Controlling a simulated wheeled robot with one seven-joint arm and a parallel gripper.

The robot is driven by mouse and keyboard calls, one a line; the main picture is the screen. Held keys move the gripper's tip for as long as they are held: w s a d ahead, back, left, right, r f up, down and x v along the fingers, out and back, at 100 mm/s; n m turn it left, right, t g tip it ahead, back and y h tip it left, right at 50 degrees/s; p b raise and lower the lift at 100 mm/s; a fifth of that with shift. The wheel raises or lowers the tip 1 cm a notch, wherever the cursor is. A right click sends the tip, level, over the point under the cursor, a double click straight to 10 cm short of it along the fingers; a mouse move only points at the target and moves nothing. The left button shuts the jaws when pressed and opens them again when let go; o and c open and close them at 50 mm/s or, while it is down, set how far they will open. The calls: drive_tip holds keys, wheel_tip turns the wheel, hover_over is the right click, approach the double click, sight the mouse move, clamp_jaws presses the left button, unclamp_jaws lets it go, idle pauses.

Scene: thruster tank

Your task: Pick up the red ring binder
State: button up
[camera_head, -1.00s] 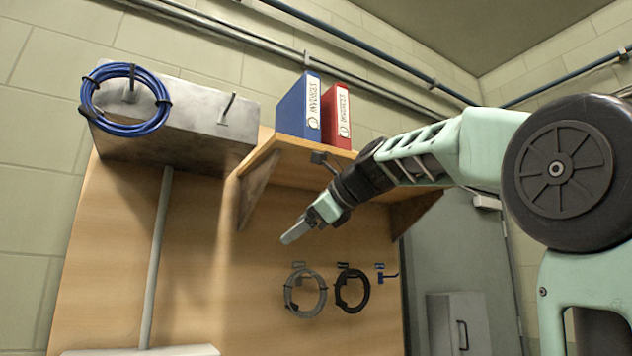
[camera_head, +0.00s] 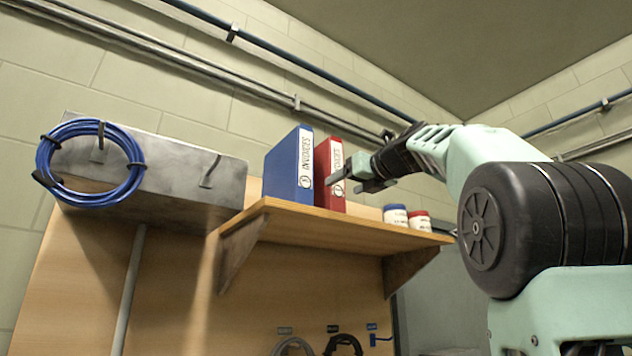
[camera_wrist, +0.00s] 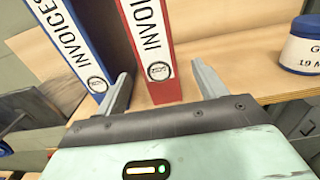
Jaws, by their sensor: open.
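The red ring binder (camera_head: 327,181) stands upright on the wooden shelf (camera_head: 330,230), just right of the blue binder (camera_head: 289,168). Its spine label reads INVOICES. In the wrist view the red binder (camera_wrist: 160,80) is ahead of my gripper (camera_wrist: 163,88), its lower spine lined up between the two fingers. The left finger overlaps the gap between the blue binder and the red one; the right finger is right of the red binder. My gripper (camera_head: 355,180) is open and empty, in front of the red binder. I cannot tell whether a finger touches a binder.
Two small jars, one blue-lidded (camera_head: 396,214) and one red-lidded (camera_head: 420,220), stand on the shelf to the right. A grey metal box (camera_head: 185,172) with a blue cable coil (camera_head: 135,180) is at the left. Pipes run along the wall above.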

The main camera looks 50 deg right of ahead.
sight(338, 185)
drive_tip(key=shift+p+x, duration=0.35)
drive_tip(key=shift+x, duration=0.9)
drive_tip(key=w+p, duration=0.2)
drive_tip(key=w+r+p, duration=0.1)
drive_tip(key=w, duration=0.1)
drive_tip(key=shift+d, duration=0.3)
drive_tip(key=shift+w+d+f, duration=0.15)
drive_tip(key=shift+w+f, duration=0.05)
drive_tip(key=shift+w, duration=0.35)
drive_tip(key=c, duration=1.2)
drive_tip(key=shift+c, duration=0.8)
drive_tip(key=shift+r, duration=0.15)
wheel_tip(338, 185, up, 9)
drive_tip(key=shift+d+p, duration=0.1)
drive_tip(key=shift+p, duration=0.45)
drive_tip(key=shift+r, duration=0.3)
